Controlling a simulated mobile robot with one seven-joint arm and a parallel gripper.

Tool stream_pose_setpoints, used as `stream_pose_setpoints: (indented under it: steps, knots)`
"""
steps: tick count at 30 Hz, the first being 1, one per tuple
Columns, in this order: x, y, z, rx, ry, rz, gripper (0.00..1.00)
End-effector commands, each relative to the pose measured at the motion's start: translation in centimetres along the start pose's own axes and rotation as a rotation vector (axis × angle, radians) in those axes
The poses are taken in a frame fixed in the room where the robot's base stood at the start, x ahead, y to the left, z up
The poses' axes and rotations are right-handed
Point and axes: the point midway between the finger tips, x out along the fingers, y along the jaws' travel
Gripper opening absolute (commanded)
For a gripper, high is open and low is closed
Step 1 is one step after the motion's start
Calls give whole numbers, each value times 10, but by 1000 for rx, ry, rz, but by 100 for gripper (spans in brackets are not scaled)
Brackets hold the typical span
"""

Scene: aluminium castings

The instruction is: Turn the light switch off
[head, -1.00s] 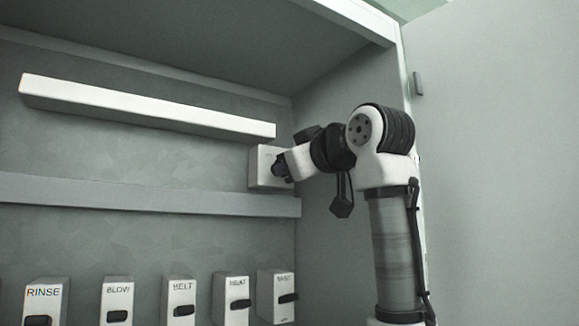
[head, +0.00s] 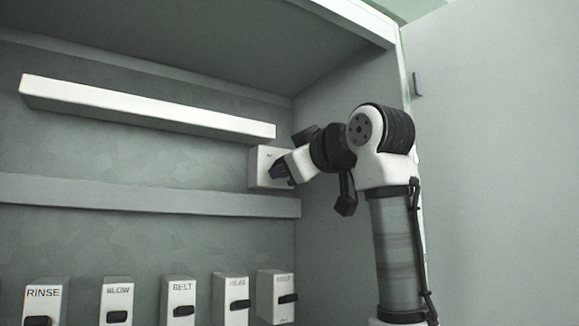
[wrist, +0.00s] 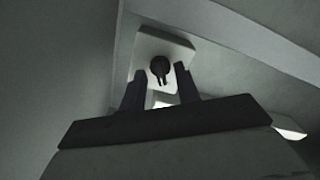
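A white switch box (head: 261,158) is mounted on the back panel near the right corner, just under the right end of a white bar. Its label is too small to read. In the wrist view the box (wrist: 147,47) carries a dark round knob (wrist: 160,66) with a short pointer hanging downward. My gripper (head: 279,168) is at the front of the box and hides its lower right part in the head view. In the wrist view my gripper (wrist: 160,73) is open, with one finger on each side of the knob. I cannot tell whether the fingers touch it.
A long white bar (head: 150,106) runs above the box, and a grey ledge (head: 130,192) runs below. Lower down stands a row of labelled switches, including RINSE (head: 43,300), BLOW (head: 117,298) and BELT (head: 181,300). A side wall (head: 345,250) closes the right.

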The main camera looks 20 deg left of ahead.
Motion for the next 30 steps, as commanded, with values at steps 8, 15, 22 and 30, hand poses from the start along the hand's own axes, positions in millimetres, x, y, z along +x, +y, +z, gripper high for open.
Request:
stream_pose_setpoints:
  steps: [8, 15, 22, 30]
  knots:
    - [-1, 0, 1, 1, -1, 0, 32]
    - [-35, -2, 3, 0, 0, 3, 32]
    - [-89, -2, 3, -2, 0, 2, 32]
    - [-130, -1, 1, 0, -1, 1, 32]
